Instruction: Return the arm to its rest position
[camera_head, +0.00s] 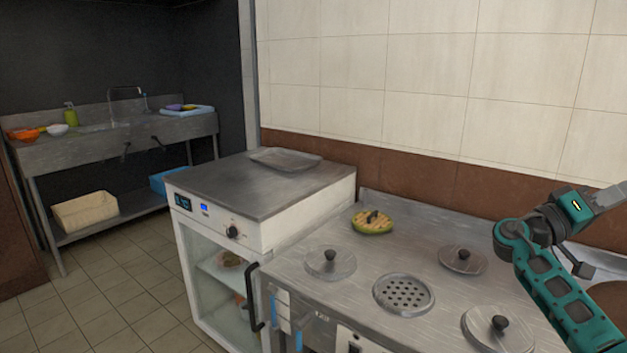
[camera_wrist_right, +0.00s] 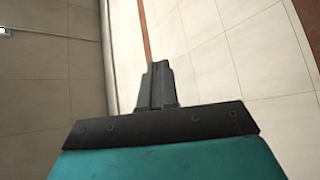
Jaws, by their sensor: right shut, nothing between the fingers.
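My right arm (camera_head: 560,270) comes in from the right in the head view, bent at a teal and black joint above the right end of the steel counter. Its gripper is not clearly seen there. In the right wrist view my right gripper (camera_wrist_right: 157,72) is shut, its two dark fingers together with nothing between them. Tiled wall fills the background behind the fingers. My left arm and left gripper are not in view.
A flat tray (camera_head: 284,159) lies on the white cabinet (camera_head: 240,205). A sink (camera_head: 110,135) stands far left. The tiled floor is open at left.

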